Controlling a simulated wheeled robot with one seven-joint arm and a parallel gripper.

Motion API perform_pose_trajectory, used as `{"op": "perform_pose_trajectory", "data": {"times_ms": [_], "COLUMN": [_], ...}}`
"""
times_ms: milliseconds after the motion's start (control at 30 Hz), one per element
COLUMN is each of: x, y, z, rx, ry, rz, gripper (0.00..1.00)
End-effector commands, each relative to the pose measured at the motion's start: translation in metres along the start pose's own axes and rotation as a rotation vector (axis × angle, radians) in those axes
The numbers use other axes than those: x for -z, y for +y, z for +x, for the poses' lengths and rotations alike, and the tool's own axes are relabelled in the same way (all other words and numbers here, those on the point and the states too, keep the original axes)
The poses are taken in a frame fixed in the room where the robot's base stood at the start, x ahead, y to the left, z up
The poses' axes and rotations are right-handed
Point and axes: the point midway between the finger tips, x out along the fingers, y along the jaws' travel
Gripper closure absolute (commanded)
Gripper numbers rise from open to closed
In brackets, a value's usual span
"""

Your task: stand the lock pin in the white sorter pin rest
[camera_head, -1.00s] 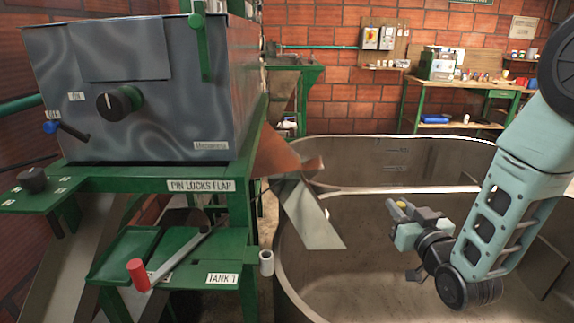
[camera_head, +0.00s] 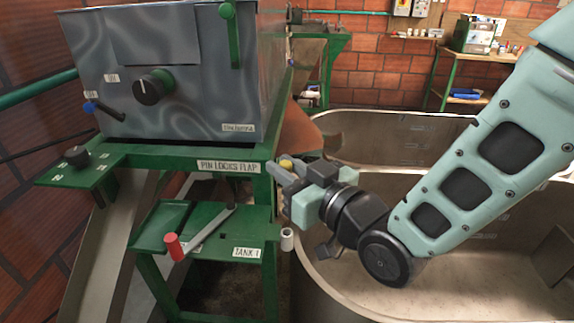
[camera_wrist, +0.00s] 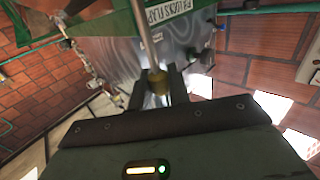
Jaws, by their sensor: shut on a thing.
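My gripper (camera_head: 285,172) is shut on the lock pin, whose yellow head (camera_head: 287,162) shows between the fingers. In the wrist view the yellow head of the lock pin (camera_wrist: 158,86) sits between the dark fingers of my gripper (camera_wrist: 155,90), and a thin grey shaft runs up from it. The white sorter pin rest (camera_head: 287,238) is a small upright white cup at the right edge of the green stand, beside the TANK 1 label. My gripper is above it in the head view, apart from it. The rest is not clear in the wrist view.
The green stand (camera_head: 190,160) bears a grey machine box (camera_head: 190,60) and the PIN LOCKS FLAP label. A lever with a red handle (camera_head: 173,246) lies on the lower green shelf. A large metal tank (camera_head: 440,230) is under my arm.

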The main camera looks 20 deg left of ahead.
Motion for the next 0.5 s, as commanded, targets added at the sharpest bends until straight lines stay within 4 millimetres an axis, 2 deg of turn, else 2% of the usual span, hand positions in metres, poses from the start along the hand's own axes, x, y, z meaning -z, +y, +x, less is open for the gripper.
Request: {"op": "perform_pose_trajectory", "data": {"times_ms": [400,500], "x": [-0.002,-0.01], "y": [0.002,0.001], "z": [-0.002,-0.002], "rx": [-0.001,-0.001], "ry": [0.002,0.0], "rz": [-0.001,-0.001], "gripper": [1.0,1.0]}}
